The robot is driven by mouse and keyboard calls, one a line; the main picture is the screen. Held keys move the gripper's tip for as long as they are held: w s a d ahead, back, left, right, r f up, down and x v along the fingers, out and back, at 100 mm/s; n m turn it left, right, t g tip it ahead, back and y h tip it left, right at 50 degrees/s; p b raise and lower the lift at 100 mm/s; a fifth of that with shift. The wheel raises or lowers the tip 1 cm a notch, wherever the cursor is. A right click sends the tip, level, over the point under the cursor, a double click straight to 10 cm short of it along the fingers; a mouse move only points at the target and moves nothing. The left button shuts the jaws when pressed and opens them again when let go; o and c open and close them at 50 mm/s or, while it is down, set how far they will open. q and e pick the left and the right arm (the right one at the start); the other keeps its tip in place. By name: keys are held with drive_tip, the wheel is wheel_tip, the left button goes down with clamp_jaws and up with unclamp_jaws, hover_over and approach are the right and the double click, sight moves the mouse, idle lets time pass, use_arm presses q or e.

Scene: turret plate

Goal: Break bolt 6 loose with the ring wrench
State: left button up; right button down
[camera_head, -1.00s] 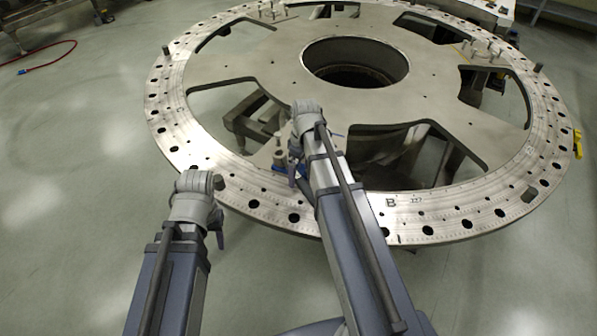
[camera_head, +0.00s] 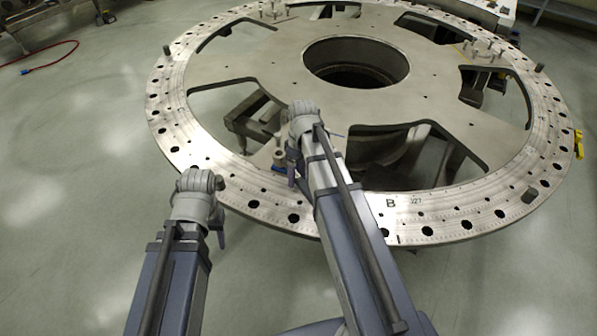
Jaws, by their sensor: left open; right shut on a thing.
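The large round turret plate (camera_head: 450,205) fills the middle of the view, with holes around its ring. My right gripper (camera_head: 292,172) is over the near side of the plate, at the edge of a cutout. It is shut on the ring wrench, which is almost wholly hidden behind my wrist. A light cylindrical bolt head (camera_head: 279,156) shows just left of this gripper; which number it bears I cannot tell. Whether the wrench is around a bolt is hidden. My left gripper (camera_head: 220,239) is open and empty at the plate's near-left outer edge, mostly hidden by my wrist.
Dark pegs stand on the ring at the right (camera_head: 530,195), far right (camera_head: 540,67) and far left (camera_head: 166,50). Large cutouts and a central hole open the plate. A yellow object (camera_head: 578,144) is at the right rim.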

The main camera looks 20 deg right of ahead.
drive_tip(key=shift+w+d+r, duration=0.1)
drive_tip(key=shift+w+d, duration=0.5)
drive_tip(key=shift+w+r+p, duration=0.1)
drive_tip(key=shift+r+p, duration=0.7)
drive_tip(key=shift+p, duration=0.05)
drive_tip(key=shift+d+r+p, duration=0.15)
drive_tip(key=shift+r+p, duration=0.25)
drive_tip(key=shift+d, duration=0.1)
drive_tip(key=shift+s+a+r, duration=0.1)
drive_tip(key=shift+s+a, duration=0.15)
drive_tip(key=shift+w+d, duration=0.1)
drive_tip(key=shift+p, duration=0.3)
